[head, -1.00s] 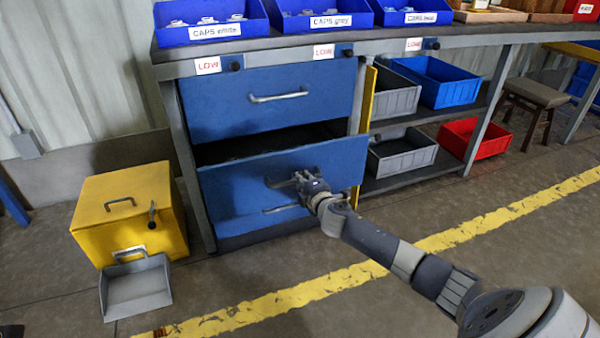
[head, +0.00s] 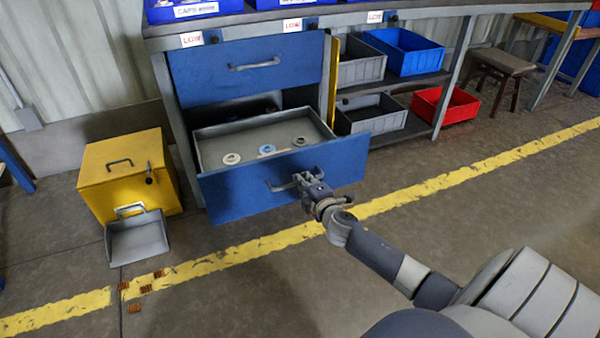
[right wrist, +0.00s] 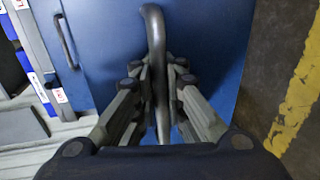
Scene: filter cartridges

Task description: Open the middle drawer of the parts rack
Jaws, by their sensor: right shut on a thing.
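The parts rack (head: 151,71) stands against the wall with blue drawer fronts. The middle drawer (head: 236,192) is pulled well out, and its grey tray shows a few ring-shaped parts, one of them blue (head: 265,147). The upper drawer (head: 205,78) is closed. My right gripper (head: 301,184) is shut on the middle drawer's handle (head: 280,187). In the right wrist view the fingers (right wrist: 160,95) close on both sides of the dark handle bar (right wrist: 153,25), in front of the blue drawer front. My left gripper is not in view.
A yellow box (head: 125,172) with a grey scoop-like pan (head: 137,238) stands left of the rack. Several small brown pieces (head: 134,308) lie on the floor near the yellow line (head: 220,262). Grey, blue and red bins (head: 446,106) sit on shelves at right.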

